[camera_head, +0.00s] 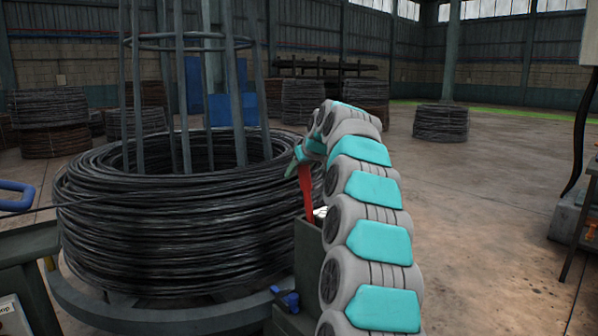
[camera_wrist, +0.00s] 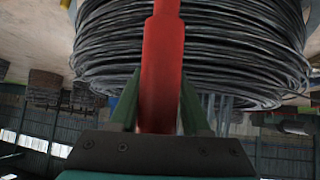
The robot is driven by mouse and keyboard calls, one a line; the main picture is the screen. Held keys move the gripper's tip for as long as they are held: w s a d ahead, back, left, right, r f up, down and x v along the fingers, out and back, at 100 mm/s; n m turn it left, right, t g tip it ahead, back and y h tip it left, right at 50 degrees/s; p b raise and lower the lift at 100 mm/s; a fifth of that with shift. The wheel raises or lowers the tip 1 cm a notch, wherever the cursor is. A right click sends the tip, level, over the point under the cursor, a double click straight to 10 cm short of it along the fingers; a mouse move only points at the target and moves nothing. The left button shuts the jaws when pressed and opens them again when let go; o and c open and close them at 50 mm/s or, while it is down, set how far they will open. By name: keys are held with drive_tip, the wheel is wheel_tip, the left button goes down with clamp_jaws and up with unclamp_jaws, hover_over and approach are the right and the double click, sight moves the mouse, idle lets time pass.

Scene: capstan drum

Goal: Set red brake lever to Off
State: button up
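The red brake lever (camera_head: 305,190) stands up from a dark grey housing (camera_head: 308,243) in front of the wire coil. In the wrist view the red lever (camera_wrist: 161,75) runs upright through the middle, between the two green fingers of my gripper (camera_wrist: 160,105). The fingers lie close against both sides of it, and my gripper looks shut on it. In the head view my gripper (camera_head: 298,160) is at the lever's upper end, and the gripper and arm partly hide it. No Off marking is readable.
A large coil of dark wire (camera_head: 170,230) sits on a round grey base (camera_head: 150,315) left of the lever. A blue handle (camera_head: 287,299) is low beside the housing. A blue tube (camera_head: 17,193) is at the far left. Open floor (camera_head: 480,220) lies to the right.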

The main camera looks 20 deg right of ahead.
drive_tip(key=o, duration=0.4)
drive_tip(key=shift+b+v, duration=0.4)
drive_tip(key=shift+v, duration=3.4)
drive_tip(key=shift+s, duration=0.1)
